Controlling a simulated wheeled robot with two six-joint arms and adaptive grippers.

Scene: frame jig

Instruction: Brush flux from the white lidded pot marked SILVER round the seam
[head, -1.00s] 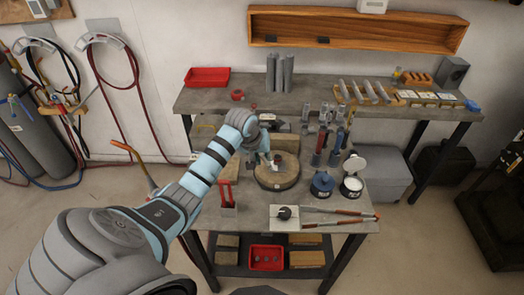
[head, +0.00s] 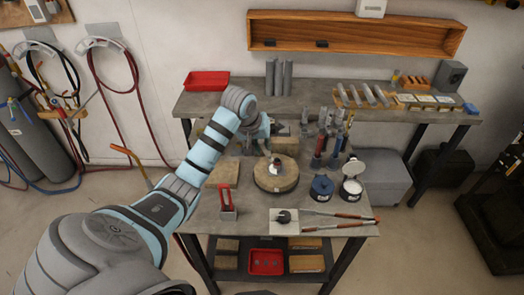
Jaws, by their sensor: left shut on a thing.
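My left gripper (head: 268,150) reaches over the back left part of the round block (head: 275,184) on the front bench. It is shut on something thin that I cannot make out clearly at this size. A small reddish-brown workpiece (head: 277,160) stands on the block, just right of the gripper; its seam is too small to see. A white pot (head: 352,188) stands open on the right side of the bench, its white lid (head: 354,167) tilted up behind it. Its marking is not readable. A blue pot (head: 321,188) stands left of it. My right gripper is not in view.
Several upright tools (head: 322,145) stand behind the pots. A red-handled stand (head: 227,203) is at the front left. A pale plate with a dark knob (head: 284,216) and long-handled tools (head: 330,223) lie along the front edge. A red tray (head: 206,80) is on the back bench.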

